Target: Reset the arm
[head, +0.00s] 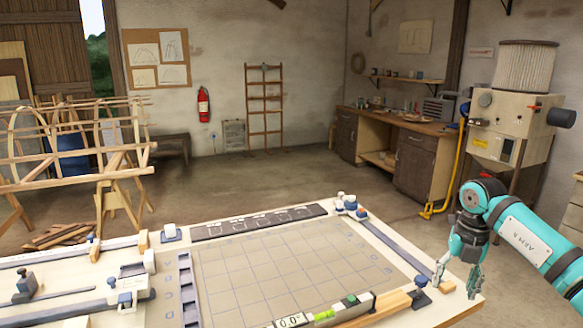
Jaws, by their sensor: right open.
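My right arm (530,245) is teal with a white label panel and comes in from the right edge. Its gripper (455,282) hangs fingers-down at the right front corner of the workbench (408,262). The gripper is open, with nothing seen between its fingers. I cannot tell whether the fingertips touch the bench. My left arm and gripper are not in view.
A gridded board (285,262) covers the bench's middle. A level with a green vial (325,315) and a wooden block (380,308) lie along its front. A machine with a pleated filter (510,115) stands behind my arm.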

